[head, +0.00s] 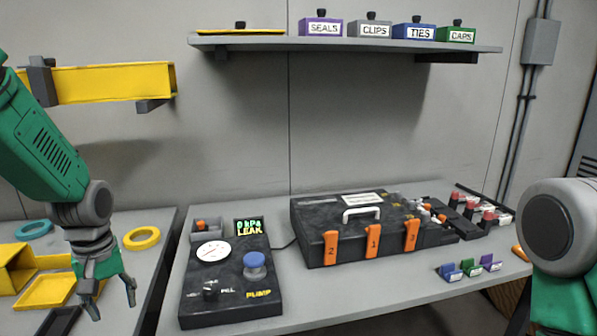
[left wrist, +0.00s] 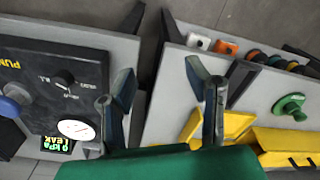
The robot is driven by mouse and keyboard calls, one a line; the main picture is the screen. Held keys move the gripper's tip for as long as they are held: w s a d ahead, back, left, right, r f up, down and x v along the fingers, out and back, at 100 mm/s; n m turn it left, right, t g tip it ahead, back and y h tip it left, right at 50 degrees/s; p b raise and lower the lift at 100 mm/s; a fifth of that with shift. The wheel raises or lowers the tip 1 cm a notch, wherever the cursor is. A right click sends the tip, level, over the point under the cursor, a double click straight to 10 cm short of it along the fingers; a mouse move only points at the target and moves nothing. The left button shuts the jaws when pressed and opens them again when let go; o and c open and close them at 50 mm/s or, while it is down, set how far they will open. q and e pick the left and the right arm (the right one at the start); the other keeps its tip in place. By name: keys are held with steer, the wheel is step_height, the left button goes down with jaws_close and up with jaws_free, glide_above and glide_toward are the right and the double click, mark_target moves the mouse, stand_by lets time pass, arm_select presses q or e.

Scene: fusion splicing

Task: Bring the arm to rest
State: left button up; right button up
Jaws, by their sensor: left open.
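My left arm comes in from the left in the head view. Its gripper (head: 112,296) points down with its fingers apart and nothing between them. It hangs over the gap side of the left table, left of the black pump panel (head: 229,306). In the left wrist view the two fingers (left wrist: 166,100) are spread, with the gap between the two tables beneath them. At the right edge of the head view a grey joint and green link of my right arm show; its gripper is out of frame.
The pump panel has a blue knob (head: 255,262), a white gauge (head: 213,253) and a display reading LEAK (head: 249,228). A black case (head: 310,213) with orange latches stands on the right table. A yellow ring (head: 141,238) and yellow trays (head: 44,291) lie on the left table.

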arm_select(q)
steer(key=s+d+f+m, duration=0.2)
steer(key=s+f, duration=0.4)
steer(key=f, duration=0.3)
steer(key=s+d+f+m, duration=0.3)
steer(key=s+f, duration=0.2)
steer(key=f, duration=0.4)
steer(key=s+d+f+m, duration=0.2)
steer(key=s+f, duration=0.1)
steer(key=s, duration=0.4)
steer(key=s+d+f+m, duration=0.2)
steer(key=s+f, duration=0.1)
steer(key=s, duration=0.5)
steer(key=shift+d+t, duration=0.25)
steer(key=shift+t, duration=0.05)
steer(key=shift+w+d, duration=0.1)
steer(key=shift+w, duration=0.05)
